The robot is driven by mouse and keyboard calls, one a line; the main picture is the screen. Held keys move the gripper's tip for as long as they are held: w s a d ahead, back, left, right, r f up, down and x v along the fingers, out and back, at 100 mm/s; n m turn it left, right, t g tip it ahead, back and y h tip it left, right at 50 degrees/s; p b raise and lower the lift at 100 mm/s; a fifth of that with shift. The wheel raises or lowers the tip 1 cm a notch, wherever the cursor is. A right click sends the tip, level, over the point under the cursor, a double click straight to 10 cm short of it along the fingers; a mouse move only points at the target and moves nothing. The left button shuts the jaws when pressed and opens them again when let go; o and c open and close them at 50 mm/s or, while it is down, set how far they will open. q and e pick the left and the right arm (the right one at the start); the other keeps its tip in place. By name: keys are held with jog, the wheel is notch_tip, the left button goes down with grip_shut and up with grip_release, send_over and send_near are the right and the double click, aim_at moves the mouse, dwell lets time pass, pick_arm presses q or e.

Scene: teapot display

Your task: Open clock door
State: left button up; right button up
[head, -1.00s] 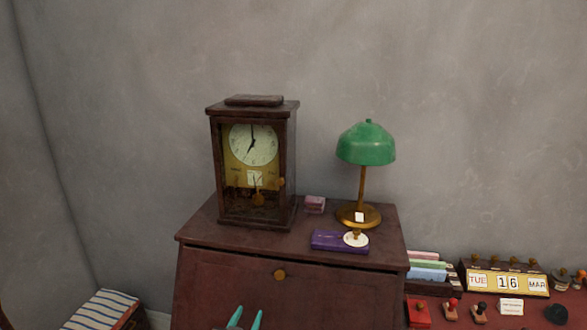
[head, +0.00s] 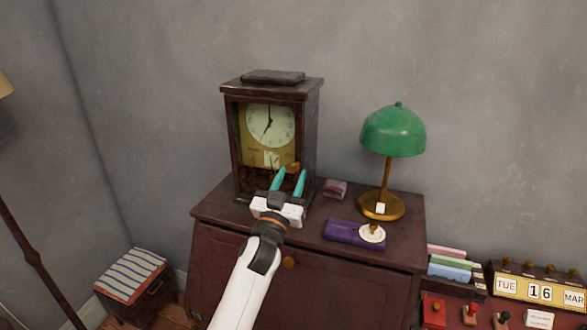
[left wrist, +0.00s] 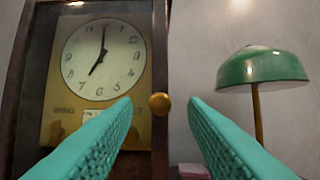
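The clock (head: 272,90) is a dark wooden case with a glass-fronted door and a white dial, standing upright on the cabinet top. Its door looks shut. In the left wrist view the dial (left wrist: 103,58) shows through the door, and a round brass knob (left wrist: 160,104) sits on the door's right edge. My left gripper (head: 290,180), with teal fingers, is open in front of the clock's lower right part. In the left wrist view the knob appears between the two fingertips, with nothing gripped. My right gripper is not in view.
A green lamp (head: 393,132) stands right of the clock on the cabinet (head: 215,212). A purple box (head: 345,232) and a small pink block (head: 335,189) lie between them. A desk with a calendar (head: 538,290) is at the right. A striped stool (head: 131,273) stands lower left.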

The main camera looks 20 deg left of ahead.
pick_arm(q)
jog(key=shift+x, duration=0.85)
jog(key=shift+w+r, duration=0.1)
jog(key=shift+w, duration=0.05)
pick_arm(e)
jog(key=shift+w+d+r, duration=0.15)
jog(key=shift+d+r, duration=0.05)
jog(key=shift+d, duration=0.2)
pick_arm(q)
grip_shut()
jog(key=shift+a, duration=0.1)
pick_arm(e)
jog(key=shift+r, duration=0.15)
